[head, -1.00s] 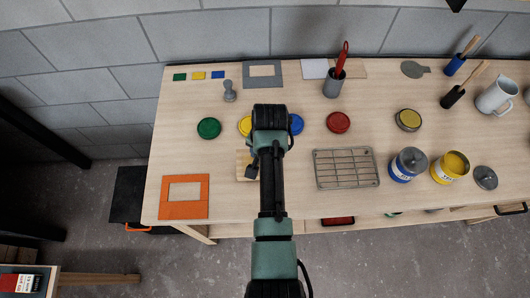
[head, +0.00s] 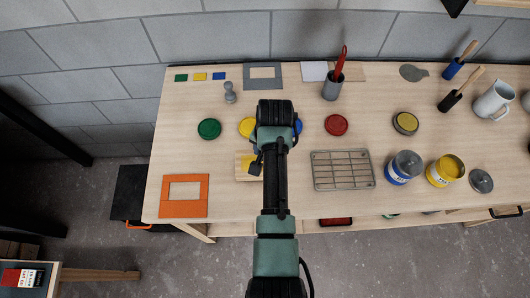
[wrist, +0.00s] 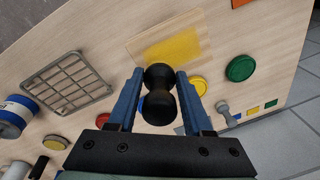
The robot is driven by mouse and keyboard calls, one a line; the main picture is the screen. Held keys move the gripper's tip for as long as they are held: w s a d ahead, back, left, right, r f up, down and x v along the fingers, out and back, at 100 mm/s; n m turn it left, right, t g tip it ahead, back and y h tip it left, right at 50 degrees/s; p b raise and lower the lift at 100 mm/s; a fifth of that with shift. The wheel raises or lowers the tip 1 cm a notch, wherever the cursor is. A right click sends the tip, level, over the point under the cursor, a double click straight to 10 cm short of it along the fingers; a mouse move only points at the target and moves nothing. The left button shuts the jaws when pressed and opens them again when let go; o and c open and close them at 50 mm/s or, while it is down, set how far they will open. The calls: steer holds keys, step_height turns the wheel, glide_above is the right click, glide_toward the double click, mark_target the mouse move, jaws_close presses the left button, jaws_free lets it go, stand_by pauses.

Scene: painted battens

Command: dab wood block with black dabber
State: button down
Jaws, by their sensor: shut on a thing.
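The wood block (head: 241,174) is a pale square on the table, left of my arm in the head view. In the wrist view a yellow patch (wrist: 172,46) covers much of its face. My gripper (wrist: 159,72) is shut on the black dabber (wrist: 160,108), a dark, waisted piece between the blue-grey fingers. In the wrist view the dabber overlaps the near edge of the block; I cannot tell whether they touch. In the head view my arm hides most of the gripper and part of the block.
Green (head: 209,129), yellow (head: 247,127), blue (head: 298,127) and red (head: 336,125) round pads line the table behind the block. A wire rack (head: 343,171) lies to the right, an orange frame (head: 184,196) to the left. Paint tins (head: 445,171) stand at the right.

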steer(key=shift+a+r+p, duration=0.15)
steer(key=shift+r+p, duration=1.9)
steer(key=shift+r, duration=0.7)
steer(key=shift+f, duration=0.1)
